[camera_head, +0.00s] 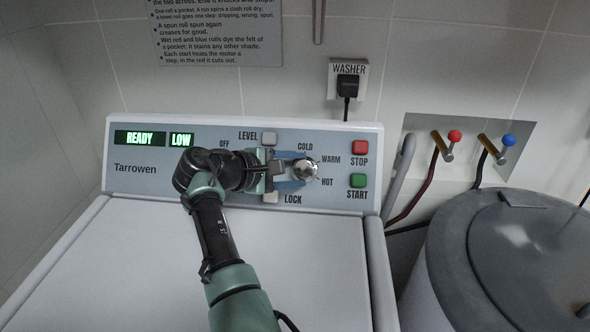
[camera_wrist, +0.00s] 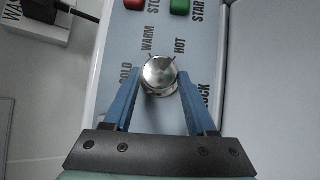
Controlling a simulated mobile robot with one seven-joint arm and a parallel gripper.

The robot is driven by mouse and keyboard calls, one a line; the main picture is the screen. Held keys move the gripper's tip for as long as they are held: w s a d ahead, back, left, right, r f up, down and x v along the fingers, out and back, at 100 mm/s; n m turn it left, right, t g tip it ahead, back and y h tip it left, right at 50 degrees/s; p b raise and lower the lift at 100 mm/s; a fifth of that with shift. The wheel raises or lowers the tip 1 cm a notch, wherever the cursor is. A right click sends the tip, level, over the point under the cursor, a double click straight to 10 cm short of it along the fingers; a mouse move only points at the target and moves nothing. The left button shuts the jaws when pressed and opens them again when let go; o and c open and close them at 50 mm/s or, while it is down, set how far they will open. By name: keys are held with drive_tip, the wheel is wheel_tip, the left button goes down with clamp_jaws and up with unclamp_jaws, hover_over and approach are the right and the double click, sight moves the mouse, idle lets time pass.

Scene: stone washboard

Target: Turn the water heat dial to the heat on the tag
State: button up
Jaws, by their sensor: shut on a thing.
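In the wrist view the dial (camera_wrist: 160,72) sits between the tips of the two fingers (camera_wrist: 160,84). Small dark marks show at its edge towards WARM and HOT. I cannot tell surely which setting it points to. No heat tag is in view.
A red STOP button (camera_head: 360,147) and a green START button (camera_head: 357,180) sit right of the dial. Grey LEVEL (camera_head: 269,138) and LOCK (camera_head: 270,198) buttons are close to my gripper. The display (camera_head: 140,138) reads READY and LOW. Red and blue taps (camera_head: 454,136) are farther right.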

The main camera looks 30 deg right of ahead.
drive_tip(key=o, duration=1.4)
drive_tip(key=shift+c, duration=0.2)
drive_tip(key=v, duration=1.3)
drive_tip(key=shift+p, duration=0.35)
drive_tip(key=shift+d, duration=0.1)
